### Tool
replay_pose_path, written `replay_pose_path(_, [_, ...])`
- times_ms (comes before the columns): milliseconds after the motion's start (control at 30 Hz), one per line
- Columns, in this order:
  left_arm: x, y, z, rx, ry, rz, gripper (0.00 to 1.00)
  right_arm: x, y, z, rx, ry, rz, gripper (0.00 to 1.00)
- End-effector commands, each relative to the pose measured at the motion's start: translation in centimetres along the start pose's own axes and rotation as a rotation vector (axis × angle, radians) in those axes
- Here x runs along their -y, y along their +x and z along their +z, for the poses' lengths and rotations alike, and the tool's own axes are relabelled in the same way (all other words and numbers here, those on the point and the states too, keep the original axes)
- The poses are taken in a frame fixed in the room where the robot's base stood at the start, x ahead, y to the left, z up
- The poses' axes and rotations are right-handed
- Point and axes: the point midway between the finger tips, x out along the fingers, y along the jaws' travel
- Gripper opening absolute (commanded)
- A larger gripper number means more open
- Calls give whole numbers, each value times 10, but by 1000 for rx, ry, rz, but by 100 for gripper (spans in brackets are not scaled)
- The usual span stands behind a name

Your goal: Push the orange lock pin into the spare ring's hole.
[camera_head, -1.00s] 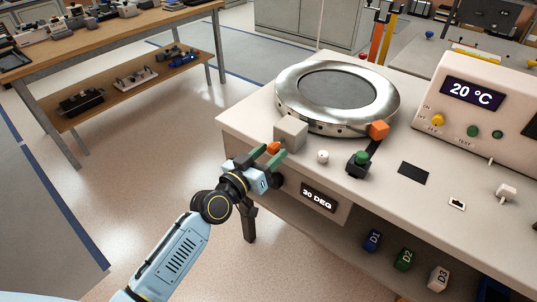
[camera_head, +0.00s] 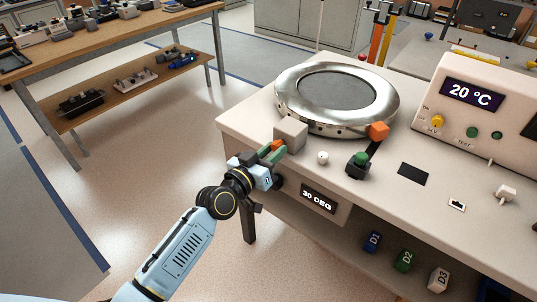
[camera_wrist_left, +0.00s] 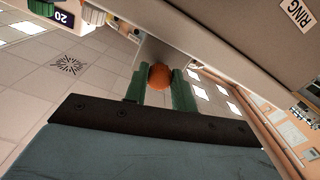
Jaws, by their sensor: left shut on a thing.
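The orange lock pin (camera_head: 277,145) sticks out of the near left side of a grey block (camera_head: 290,133) by the bench edge. My left gripper (camera_head: 276,150) is shut on the pin with its green fingers. In the left wrist view the pin's round orange end (camera_wrist_left: 159,76) sits between the fingertips, up against the block's face. How deep the pin sits is hidden. The steel ring (camera_head: 292,88) lies flat behind the block, with small holes along its side. Which hole lines up with the pin cannot be seen. My right gripper is out of view.
An orange block (camera_head: 378,131) sits at the ring's right rim. A white knob (camera_head: 323,157) and a green-topped black switch (camera_head: 359,164) stand right of the grey block. The "30 DEG" display (camera_head: 319,198) is on the bench front below. The floor left of the bench is clear.

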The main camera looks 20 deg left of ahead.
Motion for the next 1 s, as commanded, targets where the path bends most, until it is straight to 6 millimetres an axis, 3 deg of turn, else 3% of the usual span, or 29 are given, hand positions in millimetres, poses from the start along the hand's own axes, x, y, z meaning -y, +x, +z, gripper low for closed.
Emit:
replay_pose_path(100, [0, 12, -1, -1, 1, 0, 0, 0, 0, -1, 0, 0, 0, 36])
replay_pose_path(333, [0, 12, -1, -2, 0, 0, 0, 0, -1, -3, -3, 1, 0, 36])
replay_pose_path(367, [0, 12, -1, -2, 0, 0, 27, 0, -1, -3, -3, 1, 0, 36])
replay_pose_path(533, [0, 12, -1, -2, 0, 0, 48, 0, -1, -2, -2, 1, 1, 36])
replay_pose_path(833, [0, 10, 0, -1, 0, 0, 48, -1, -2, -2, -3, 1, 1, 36])
replay_pose_path(933, [0, 2, -1, 0, 1, 0, 48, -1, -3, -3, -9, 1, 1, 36])
replay_pose_path(1000, [0, -8, 0, 1, 1, 0, 48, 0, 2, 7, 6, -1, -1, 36])
